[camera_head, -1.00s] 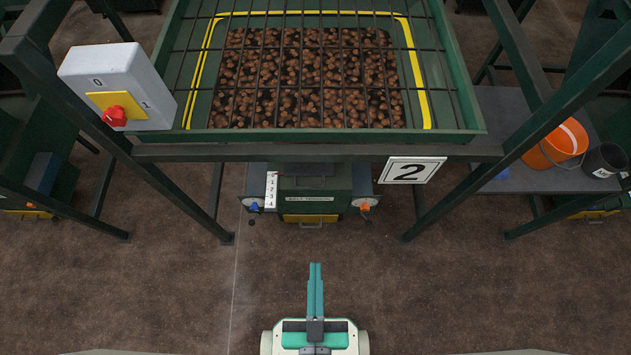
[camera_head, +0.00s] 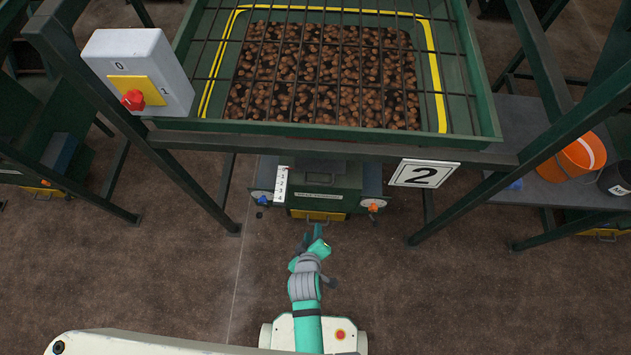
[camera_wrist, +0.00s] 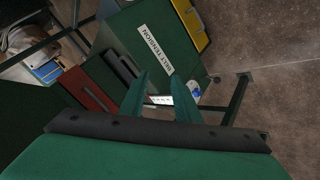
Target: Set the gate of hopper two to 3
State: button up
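The gate's setting is too small to read. My gripper (camera_head: 317,232) is in front of and below this unit, apart from it. In the wrist view its two green fingers (camera_wrist: 160,98) are spread with nothing held, and the white scale (camera_wrist: 160,100) shows between and beyond them.
A grey switch box (camera_head: 139,72) with a red knob is on the left post. An orange bucket (camera_head: 580,156) and a dark bucket (camera_head: 617,180) stand on a shelf at right. Green frame legs flank the unit. The brown floor (camera_head: 180,270) in front is clear.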

jog(key=w+a+f+n+g, duration=0.1)
jog(key=w+f+n+g, duration=0.15)
jog(key=w, duration=0.45)
jog(key=n+g+h, duration=0.4)
jog(key=n, duration=0.2)
send_near(318, 183)
jog(key=shift+m, duration=0.25)
jog(key=x, duration=0.7)
jog(key=shift+w+d+f, duration=0.1)
jog(key=shift+f, duration=0.1)
grip_shut()
